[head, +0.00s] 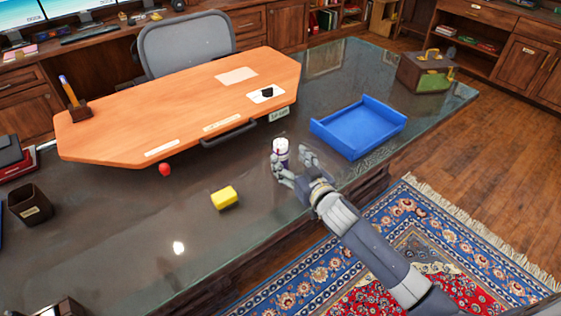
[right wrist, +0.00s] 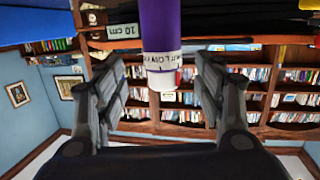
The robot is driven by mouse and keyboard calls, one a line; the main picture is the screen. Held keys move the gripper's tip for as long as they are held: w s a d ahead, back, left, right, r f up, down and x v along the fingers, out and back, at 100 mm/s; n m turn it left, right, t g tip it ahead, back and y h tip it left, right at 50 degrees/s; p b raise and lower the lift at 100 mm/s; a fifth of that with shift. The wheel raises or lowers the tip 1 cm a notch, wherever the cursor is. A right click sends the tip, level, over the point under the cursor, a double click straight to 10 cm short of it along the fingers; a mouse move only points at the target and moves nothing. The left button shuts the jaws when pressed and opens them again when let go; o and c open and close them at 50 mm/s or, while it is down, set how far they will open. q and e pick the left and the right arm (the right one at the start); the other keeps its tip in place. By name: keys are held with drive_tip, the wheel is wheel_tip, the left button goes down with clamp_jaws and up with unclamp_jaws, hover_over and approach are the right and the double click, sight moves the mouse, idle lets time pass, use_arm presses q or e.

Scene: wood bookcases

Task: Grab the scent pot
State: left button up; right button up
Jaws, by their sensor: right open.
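The scent pot looks to be the small white and purple cylinder (head: 280,150) standing upright on the glass desk top, in the middle of the head view. In the right wrist view the purple cylinder with a white printed band (right wrist: 162,35) comes down from the top, between the two fingers. My right gripper (head: 293,166) is open at the pot, its fingers spread on the near side. In the right wrist view the gripper (right wrist: 160,85) shows a gap on both sides of the pot; I see no clear contact.
A blue tray (head: 358,126) lies right of the pot. A yellow block (head: 225,198) and a red ball (head: 165,169) lie to the left. An orange raised board (head: 180,105) with a dark handle (head: 229,135) stands behind. The near desk edge runs under my right arm.

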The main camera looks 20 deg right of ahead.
sight(284, 155)
drive_tip(key=shift+p+x, duration=0.3)
drive_tip(key=shift+x, duration=2.7)
drive_tip(key=shift+a, duration=0.15)
drive_tip(key=shift+r, duration=0.1)
drive_tip(key=c, duration=1.3)
